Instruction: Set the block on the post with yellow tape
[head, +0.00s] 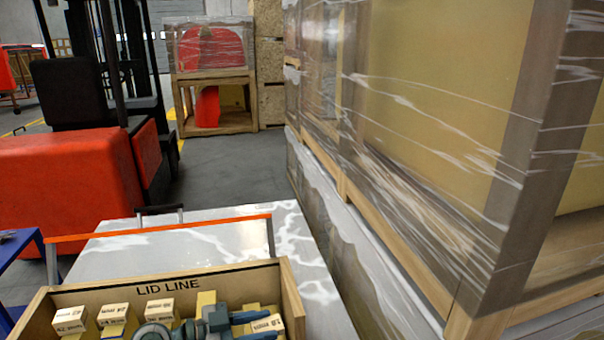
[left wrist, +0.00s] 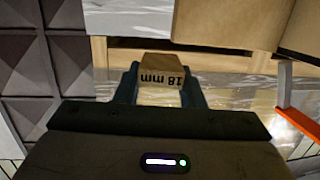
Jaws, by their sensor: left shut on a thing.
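My left gripper (head: 262,323) is shut on a wooden block (head: 270,324) marked 18 mm, at the right end of the open wooden box (head: 293,300) lettered LID LINE. The left wrist view shows the same block (left wrist: 162,70) between the fingers of my left gripper (left wrist: 160,88). Three other labelled blocks (head: 70,317), (head: 113,313) and (head: 160,310) stand in a row in the box, left of my gripper. A plain yellowish piece (head: 206,299) rises behind my gripper; I cannot tell if it is a post. No yellow tape shows clearly, and the box floor is hidden. My right gripper is out of view.
An orange bar (head: 160,229) spans above the box's far side. A pale tabletop (head: 225,239) lies beyond, mostly clear. Tall wrapped crates (head: 430,120) stand close on the right. A red forklift (head: 65,180) stands at the left, near a blue table (head: 18,250).

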